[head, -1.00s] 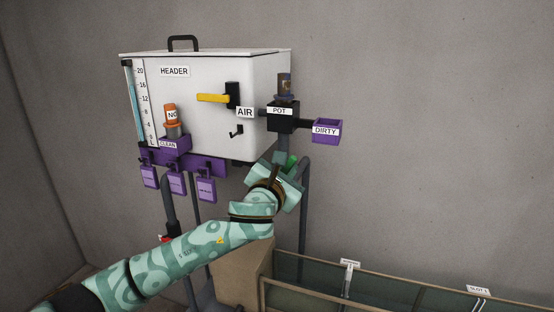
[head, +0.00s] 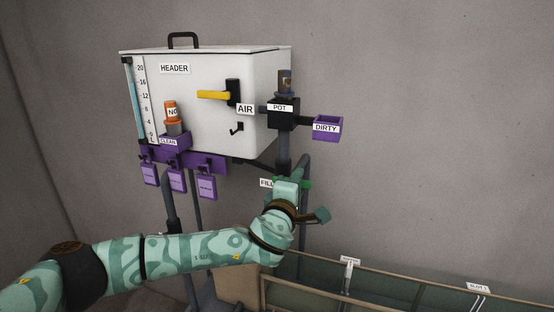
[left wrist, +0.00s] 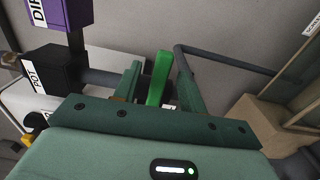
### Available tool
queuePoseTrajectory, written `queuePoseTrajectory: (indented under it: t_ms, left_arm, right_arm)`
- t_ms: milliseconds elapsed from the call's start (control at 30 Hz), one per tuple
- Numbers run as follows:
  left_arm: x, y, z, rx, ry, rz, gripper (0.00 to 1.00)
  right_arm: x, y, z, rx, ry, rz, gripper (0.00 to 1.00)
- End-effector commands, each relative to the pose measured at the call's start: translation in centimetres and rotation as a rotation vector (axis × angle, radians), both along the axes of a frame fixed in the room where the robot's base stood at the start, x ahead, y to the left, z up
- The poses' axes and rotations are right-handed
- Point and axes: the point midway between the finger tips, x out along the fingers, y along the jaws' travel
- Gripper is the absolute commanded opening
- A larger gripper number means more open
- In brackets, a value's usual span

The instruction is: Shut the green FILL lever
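The green FILL lever (head: 305,184) sticks out to the right of the pipe below the black POT block. The FILL label (head: 266,183) shows just left of my left gripper (head: 287,181), which partly covers the lever. In the left wrist view the lever (left wrist: 159,80) stands between the two fingers of my left gripper (left wrist: 160,72). There is a gap on each side, so the gripper looks open around it and not closed on it. The lever's pivot is hidden. My right gripper is in neither view.
The white HEADER tank (head: 200,125) carries a yellow AIR lever (head: 213,95). The POT block (head: 283,113) and purple DIRTY cup (head: 327,128) are above my gripper. Purple tags (head: 177,182) hang at left. A trough (head: 400,293) lies low at right. Grey pipes run close by.

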Motion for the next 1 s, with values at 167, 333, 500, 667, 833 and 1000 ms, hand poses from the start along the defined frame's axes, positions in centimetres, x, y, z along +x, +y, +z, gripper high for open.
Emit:
queuePoseTrajectory:
  t_ms: [167, 333, 500, 667, 833, 1000]
  left_arm:
    - [-1.1, 0.4, -0.1, -0.002, 0.002, -0.001, 0.41]
    - [-3.5, 1.1, -0.1, -0.004, 0.002, -0.002, 0.41]
    - [-5.7, 1.9, 0.0, -0.003, 0.001, -0.001, 0.41]
    - [-6.7, 2.1, 0.0, -0.002, 0.001, -0.001, 0.41]
    - [-6.7, 2.2, 0.0, -0.002, 0.001, 0.0, 0.41]
    - [-7.0, 2.2, 0.0, -0.002, 0.001, -0.001, 0.41]
  right_arm:
    - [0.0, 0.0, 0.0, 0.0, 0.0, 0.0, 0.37]
    - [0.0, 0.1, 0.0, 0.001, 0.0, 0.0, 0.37]
    - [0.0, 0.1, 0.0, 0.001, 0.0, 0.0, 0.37]
    - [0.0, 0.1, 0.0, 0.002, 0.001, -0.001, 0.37]
    - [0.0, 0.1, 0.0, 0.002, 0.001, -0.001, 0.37]
    - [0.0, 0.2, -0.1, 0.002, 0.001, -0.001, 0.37]
